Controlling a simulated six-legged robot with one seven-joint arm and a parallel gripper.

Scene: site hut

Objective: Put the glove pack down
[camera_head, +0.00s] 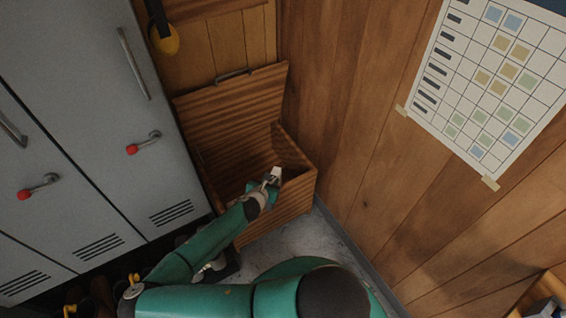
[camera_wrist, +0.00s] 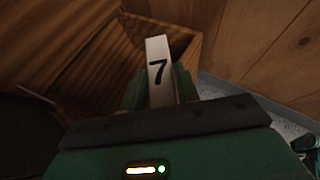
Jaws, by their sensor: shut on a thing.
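The glove pack (camera_wrist: 158,60) is a white block with a black 7 on it, held between the fingers of my gripper (camera_wrist: 160,92) in the wrist view. In the head view the pack (camera_head: 275,175) is small and pale at the tip of my gripper (camera_head: 268,184). My gripper is shut on it. Both are over the opening of a wooden chest (camera_head: 290,205) with its lid (camera_head: 232,108) raised. I cannot tell how far the pack is above the chest's floor.
Grey lockers (camera_head: 90,110) with red-tipped handles stand at the left. A wood-panelled wall (camera_head: 370,150) with a taped chart (camera_head: 490,85) is at the right. A yellow object (camera_head: 165,40) hangs above the chest. Bare floor (camera_head: 310,238) shows beside the chest.

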